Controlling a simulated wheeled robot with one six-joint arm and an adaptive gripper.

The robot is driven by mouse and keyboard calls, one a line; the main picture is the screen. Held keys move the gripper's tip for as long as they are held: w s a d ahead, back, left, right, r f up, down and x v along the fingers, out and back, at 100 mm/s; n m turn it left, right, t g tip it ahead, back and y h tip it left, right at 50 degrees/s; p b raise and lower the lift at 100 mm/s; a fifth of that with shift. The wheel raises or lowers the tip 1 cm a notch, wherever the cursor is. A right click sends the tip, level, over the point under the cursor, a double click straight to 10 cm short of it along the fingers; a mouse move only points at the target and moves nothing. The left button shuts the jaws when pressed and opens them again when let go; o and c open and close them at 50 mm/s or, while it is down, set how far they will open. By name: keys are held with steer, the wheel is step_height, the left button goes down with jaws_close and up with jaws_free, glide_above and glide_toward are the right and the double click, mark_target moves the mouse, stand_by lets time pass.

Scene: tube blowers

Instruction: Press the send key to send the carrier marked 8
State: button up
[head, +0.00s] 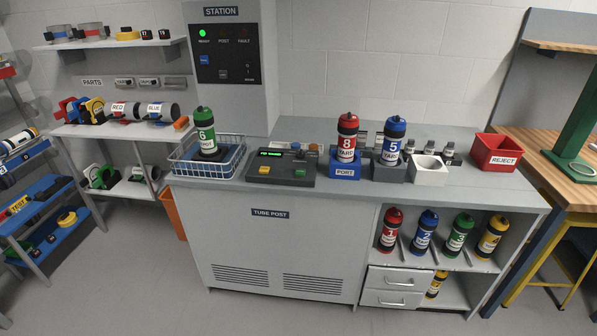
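The carrier marked 8 (347,140) is red with black ends and stands upright in the blue holder labelled PORT (345,172) on the grey counter. To its left is a dark control console (281,166) with a small lit green display (271,154), too small to read surely. The console has a green key (300,172) at front right and a yellow key (264,170) at front left. Their lettering is too small to read, so I cannot tell which is the send key. My gripper is not in view.
A wire basket (183,170) holds green carrier 6 (205,130). The STATION panel (228,53) shows a green light. Floor before the cabinet is clear.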

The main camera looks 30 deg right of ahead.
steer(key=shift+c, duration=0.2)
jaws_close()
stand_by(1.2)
